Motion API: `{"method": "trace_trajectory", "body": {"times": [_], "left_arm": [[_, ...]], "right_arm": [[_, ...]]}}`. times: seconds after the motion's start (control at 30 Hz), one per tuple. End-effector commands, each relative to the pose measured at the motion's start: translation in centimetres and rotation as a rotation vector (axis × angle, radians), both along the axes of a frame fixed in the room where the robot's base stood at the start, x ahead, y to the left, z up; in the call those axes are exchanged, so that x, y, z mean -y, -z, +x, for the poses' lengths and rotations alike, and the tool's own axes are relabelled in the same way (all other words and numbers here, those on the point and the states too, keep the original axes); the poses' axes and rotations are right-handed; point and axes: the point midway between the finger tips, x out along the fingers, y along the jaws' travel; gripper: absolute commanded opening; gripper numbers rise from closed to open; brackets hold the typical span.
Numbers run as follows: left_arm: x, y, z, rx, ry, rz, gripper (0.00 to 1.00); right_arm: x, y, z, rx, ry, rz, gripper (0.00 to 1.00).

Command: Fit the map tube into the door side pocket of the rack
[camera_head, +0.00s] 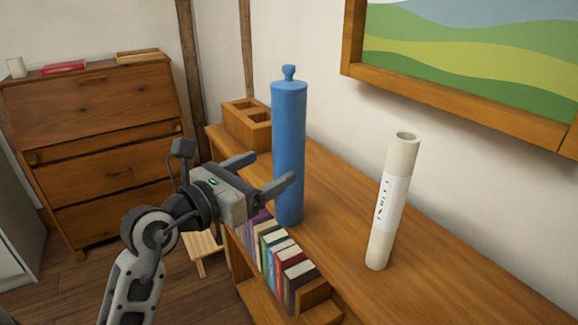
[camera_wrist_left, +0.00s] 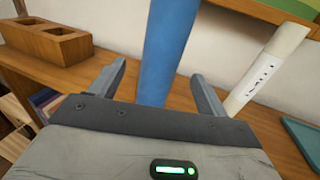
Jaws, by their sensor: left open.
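A tall blue capped tube (camera_head: 289,150) with a knob on top stands upright on the wooden shelf top. A cream tube (camera_head: 393,205) with a printed label stands to its right, slightly tilted in the picture. I cannot tell for certain which is the map tube. The wooden rack (camera_head: 262,137), with two open pockets, sits on the far end of the top. My left gripper (camera_head: 270,169) is open at the blue tube. In the left wrist view the blue tube (camera_wrist_left: 160,50) shows between its fingers, with gaps on both sides. My right gripper is out of view.
A row of books (camera_head: 277,258) stands in the shelf below the top's edge. A wooden dresser (camera_head: 95,130) is at the back left. A framed picture (camera_head: 470,60) hangs above. A teal flat item (camera_wrist_left: 303,137) lies at right in the wrist view.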

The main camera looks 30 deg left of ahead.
Motion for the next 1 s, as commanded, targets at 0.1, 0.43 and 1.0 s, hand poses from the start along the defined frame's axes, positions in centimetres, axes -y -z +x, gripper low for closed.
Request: {"method": "trace_trajectory", "body": {"times": [0.1, 0.43, 1.0], "left_arm": [[0.5, -0.3, 1.9, 0.001, 0.001, -0.002, 0.76], [1.3, -0.5, 4.7, 0.000, 0.002, -0.002, 0.76], [2.2, -0.3, 8.0, 0.001, 0.001, 0.000, 0.60]], "right_arm": [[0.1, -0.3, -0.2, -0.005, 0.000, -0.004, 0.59], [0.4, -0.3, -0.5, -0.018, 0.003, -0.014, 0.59], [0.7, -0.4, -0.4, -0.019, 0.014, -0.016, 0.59]]}}
